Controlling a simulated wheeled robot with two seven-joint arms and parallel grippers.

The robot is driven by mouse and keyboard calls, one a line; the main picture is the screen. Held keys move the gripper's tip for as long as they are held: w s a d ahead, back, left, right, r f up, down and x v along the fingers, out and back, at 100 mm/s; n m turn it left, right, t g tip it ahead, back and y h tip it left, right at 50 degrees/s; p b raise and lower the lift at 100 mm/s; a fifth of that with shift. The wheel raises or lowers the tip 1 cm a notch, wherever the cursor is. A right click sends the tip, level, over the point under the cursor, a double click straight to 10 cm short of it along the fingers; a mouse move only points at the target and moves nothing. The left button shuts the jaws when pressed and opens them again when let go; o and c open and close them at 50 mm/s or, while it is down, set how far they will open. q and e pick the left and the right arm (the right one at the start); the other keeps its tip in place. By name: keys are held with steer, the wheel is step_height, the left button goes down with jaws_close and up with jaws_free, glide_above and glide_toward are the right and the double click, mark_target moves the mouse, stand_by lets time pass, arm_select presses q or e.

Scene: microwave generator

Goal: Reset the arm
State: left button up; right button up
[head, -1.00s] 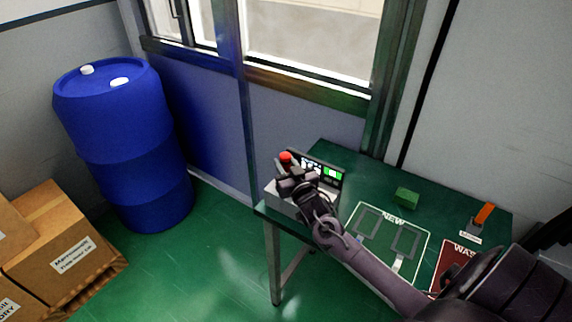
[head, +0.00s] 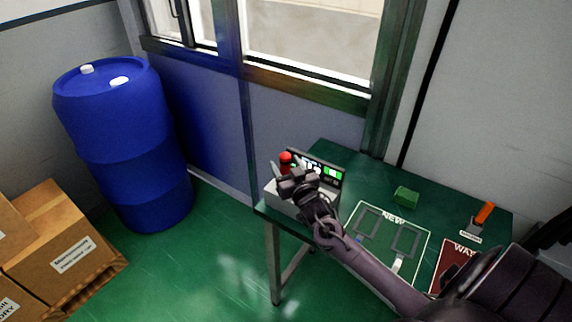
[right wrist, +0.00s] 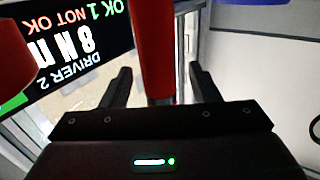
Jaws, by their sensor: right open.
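My right gripper (head: 289,167) is open over the tester box at the table's left end. Its fingers are spread to either side of a red-topped part (head: 286,160). In the right wrist view a red upright shape (right wrist: 153,50) shows between the open fingers (right wrist: 158,82); I cannot tell whether they touch it. The box's display (head: 331,172) is lit with a green field. In the right wrist view the display (right wrist: 75,45) appears upside down with "DRIVER 2" and "OK 1 NOT OK". My left gripper is not in view.
The green table (head: 335,156) holds a green block (head: 406,195), a "NEW" outlined area (head: 385,240), a red marked area (head: 452,262) and an orange-handled item (head: 484,213). A blue barrel (head: 122,145) and boxes (head: 65,240) stand left on open floor.

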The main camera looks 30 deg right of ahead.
steer(key=s, duration=0.3)
steer(key=s+a+b, duration=0.1)
steer(key=s, duration=0.3)
steer(key=shift+s+a+r, duration=0.15)
steer(key=shift+a, duration=0.05)
